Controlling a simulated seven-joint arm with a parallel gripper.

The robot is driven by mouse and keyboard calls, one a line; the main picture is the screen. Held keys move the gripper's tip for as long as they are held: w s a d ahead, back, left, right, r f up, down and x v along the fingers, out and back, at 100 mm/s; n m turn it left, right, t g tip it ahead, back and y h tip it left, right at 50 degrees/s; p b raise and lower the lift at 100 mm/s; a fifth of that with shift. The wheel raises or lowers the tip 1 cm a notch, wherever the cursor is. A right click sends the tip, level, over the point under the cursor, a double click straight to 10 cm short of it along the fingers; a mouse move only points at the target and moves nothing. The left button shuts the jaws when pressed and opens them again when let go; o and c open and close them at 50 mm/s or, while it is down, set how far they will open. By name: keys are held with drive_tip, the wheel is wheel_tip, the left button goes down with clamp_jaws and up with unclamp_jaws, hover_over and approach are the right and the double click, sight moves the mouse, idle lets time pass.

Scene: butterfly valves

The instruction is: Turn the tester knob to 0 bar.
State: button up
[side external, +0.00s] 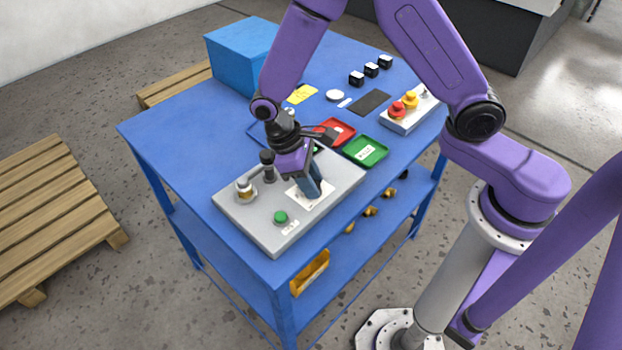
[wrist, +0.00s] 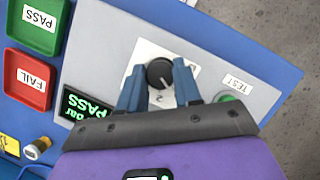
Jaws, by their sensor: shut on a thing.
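The grey tester (side external: 245,212) lies on the blue table. Its black knob (wrist: 160,73) has a white pointer line and sits on a white dial plate (wrist: 149,50); the scale is mostly hidden, so I cannot read the setting. My gripper (wrist: 158,66) points down over the plate with its blue fingers on either side of the knob, shut on it. In the side view my gripper (side external: 314,190) hides the knob. The tester display (wrist: 88,105) shows green text with "PASS" and "bar"; its number is hidden.
A green TEST button (wrist: 228,98) is close to my right finger in the wrist view. A brass-and-white fitting (side external: 245,190) and a black upright part (side external: 267,166) stand on the tester. Green PASS (side external: 366,151) and red FAIL (side external: 335,131) trays lie behind.

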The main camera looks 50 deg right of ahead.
drive_tip(key=o, duration=1)
drive_tip(key=shift+o, duration=0.2)
drive_tip(key=v, duration=1.7)
drive_tip(key=shift+r, duration=0.3)
drive_tip(key=s+d+n+t+y, duration=0.1)
drive_tip(key=s+d+n+t, duration=0.1)
drive_tip(key=s+d, duration=0.5)
drive_tip(key=s+d+n+t+y, duration=0.2)
drive_tip(key=s+d, duration=0.4)
drive_tip(key=s, duration=1)
drive_tip(key=shift+s+d+f+n, duration=0.35)
drive_tip(key=shift+s+d+n, duration=0.05)
drive_tip(key=shift+n, duration=0.4)
